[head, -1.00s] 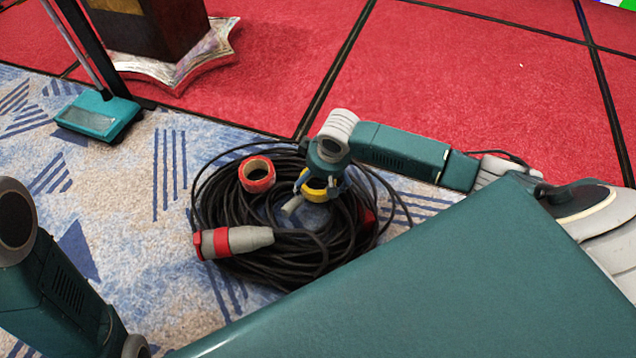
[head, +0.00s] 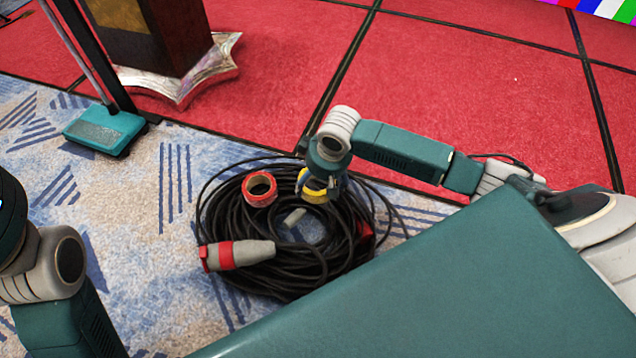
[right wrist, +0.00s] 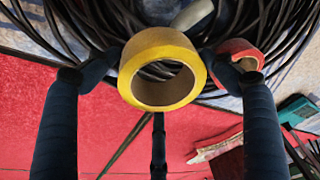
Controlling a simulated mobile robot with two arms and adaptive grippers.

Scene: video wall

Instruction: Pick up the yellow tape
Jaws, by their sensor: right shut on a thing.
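The yellow tape (head: 314,193) is a roll over the coiled black cable in the head view. It also shows large in the right wrist view (right wrist: 160,45), between the two fingers. My right gripper (head: 322,184) is shut on it; in the right wrist view its fingertips (right wrist: 160,68) press the roll from both sides. The gripper hides part of the tape in the head view. Of my left arm only links show at the left edge of the head view; its gripper is out of sight.
A red tape roll (head: 260,189) sits on the black cable coil (head: 225,215), beside the yellow one. A grey and red plug (head: 238,255) lies at the coil's front. A teal-based stand (head: 105,128) and a pedestal (head: 180,80) stand at the upper left. Blue patterned carpet is free at left.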

